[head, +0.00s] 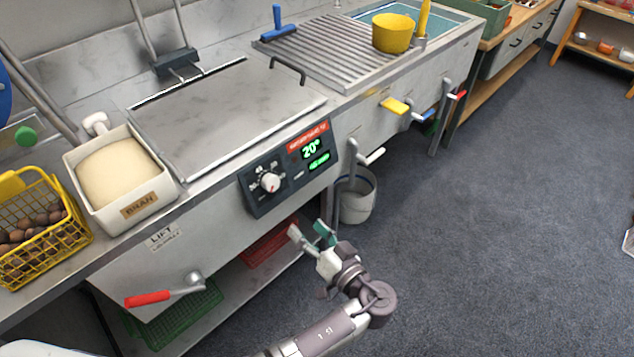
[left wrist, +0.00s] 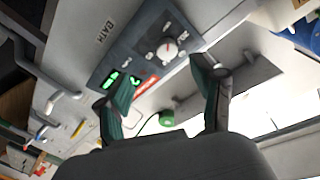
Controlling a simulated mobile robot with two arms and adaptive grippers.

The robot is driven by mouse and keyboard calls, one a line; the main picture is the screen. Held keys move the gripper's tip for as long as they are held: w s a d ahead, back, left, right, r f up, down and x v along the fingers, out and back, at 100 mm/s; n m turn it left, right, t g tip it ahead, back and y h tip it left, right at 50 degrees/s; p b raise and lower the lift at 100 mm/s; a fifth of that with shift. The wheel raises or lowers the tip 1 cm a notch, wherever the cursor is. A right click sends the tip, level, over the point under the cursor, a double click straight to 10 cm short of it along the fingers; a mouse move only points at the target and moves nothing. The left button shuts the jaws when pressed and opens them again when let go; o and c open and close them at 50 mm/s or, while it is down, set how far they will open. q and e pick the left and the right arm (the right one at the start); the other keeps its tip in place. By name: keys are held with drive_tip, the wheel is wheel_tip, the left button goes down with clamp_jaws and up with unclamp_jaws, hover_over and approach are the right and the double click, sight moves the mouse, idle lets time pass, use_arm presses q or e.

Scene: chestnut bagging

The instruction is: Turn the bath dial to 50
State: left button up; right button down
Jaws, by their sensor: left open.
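The bath dial (head: 270,182) is a white round knob on a dark control panel (head: 262,204) on the front of the steel bath. The panel's green display (head: 311,149) reads 20°. The dial also shows in the left wrist view (left wrist: 167,49), with its red pointer mark. My left gripper (head: 312,235) is open and empty, below and to the right of the panel, apart from the dial. In the left wrist view its two fingers (left wrist: 165,88) are spread, with the panel beyond them. My right gripper is not in view.
A red-handled lift crank (head: 165,296) sticks out from the front at lower left. A bran bin (head: 130,209) and a yellow basket of chestnuts (head: 38,243) stand at left. A grey bucket (head: 357,196) is under the bench.

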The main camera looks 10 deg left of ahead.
sight(273, 186)
use_arm(q)
drive_tip(key=shift+n, duration=0.3)
drive_tip(key=p+x, duration=0.1)
drive_tip(key=x, duration=0.3)
drive_tip(key=r+x, duration=0.1)
drive_tip(key=x, duration=0.3)
drive_tip(key=r+p+x, duration=0.1)
drive_tip(key=x, duration=0.3)
drive_tip(key=shift+w+p, duration=0.2)
drive_tip(key=shift+p, duration=0.1)
drive_tip(key=shift+w+a, duration=0.4)
drive_tip(key=shift+a, duration=0.05)
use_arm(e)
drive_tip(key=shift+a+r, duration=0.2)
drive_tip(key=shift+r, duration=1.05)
use_arm(q)
drive_tip(key=c, duration=1.2)
drive_tip(key=shift+o, duration=0.2)
